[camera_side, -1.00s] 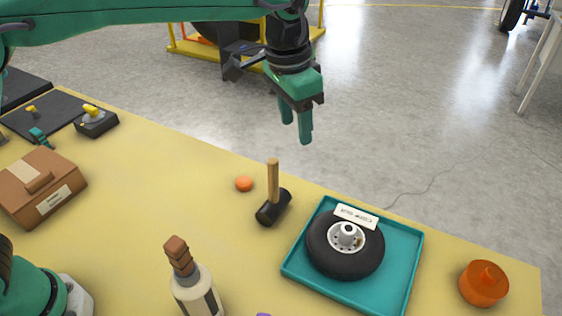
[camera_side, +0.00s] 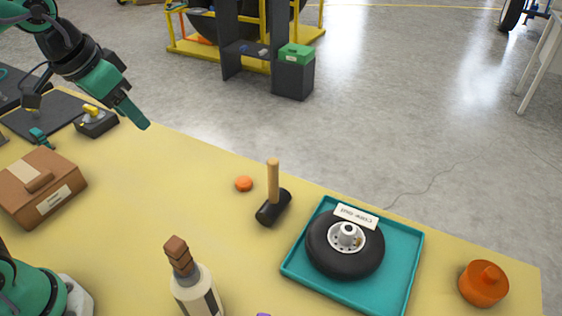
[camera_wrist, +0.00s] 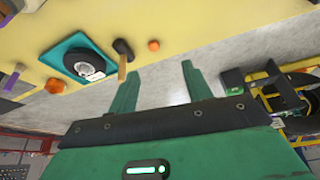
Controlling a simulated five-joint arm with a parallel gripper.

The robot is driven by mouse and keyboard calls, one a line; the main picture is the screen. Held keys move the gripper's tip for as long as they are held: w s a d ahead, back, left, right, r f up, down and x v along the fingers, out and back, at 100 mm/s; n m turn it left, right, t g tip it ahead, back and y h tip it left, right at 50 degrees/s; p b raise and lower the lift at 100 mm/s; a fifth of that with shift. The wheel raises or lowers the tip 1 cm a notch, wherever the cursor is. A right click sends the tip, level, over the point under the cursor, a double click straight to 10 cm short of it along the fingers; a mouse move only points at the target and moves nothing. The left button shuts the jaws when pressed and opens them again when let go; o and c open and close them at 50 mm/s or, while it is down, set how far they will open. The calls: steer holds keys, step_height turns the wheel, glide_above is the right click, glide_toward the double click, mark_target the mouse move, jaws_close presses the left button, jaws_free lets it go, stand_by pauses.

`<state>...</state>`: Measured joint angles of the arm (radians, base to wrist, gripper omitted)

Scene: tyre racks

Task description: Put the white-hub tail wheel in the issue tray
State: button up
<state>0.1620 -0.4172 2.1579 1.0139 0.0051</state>
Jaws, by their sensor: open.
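The white-hub tail wheel (camera_side: 327,262), a black tyre with a white hub, lies flat in the teal issue tray (camera_side: 395,287) at the right of the yellow table. A small white label stands at the tray's back edge. The wheel (camera_wrist: 73,65) and tray (camera_wrist: 53,55) also show at the upper left of the wrist view. My gripper (camera_side: 140,118) is at the upper left of the side view, above the table's back edge, far from the tray. In the wrist view my gripper (camera_wrist: 157,85) has its fingers apart with nothing between them.
A black mallet (camera_side: 273,207) with a wooden handle and an orange disc (camera_side: 244,184) are left of the tray. A bottle (camera_side: 197,289) stands in front. A brown box (camera_side: 40,190) is at left, an orange pot (camera_side: 483,284) at right. The table's middle is clear.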

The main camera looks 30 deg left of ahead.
steer(key=s+a+f+n+t, duration=0.1)
steer(key=s+a+f+n, duration=0.1)
steer(key=s+a+f, duration=0.3)
steer(key=shift+s+y, duration=0.3)
steer(key=shift+s, duration=1.05)
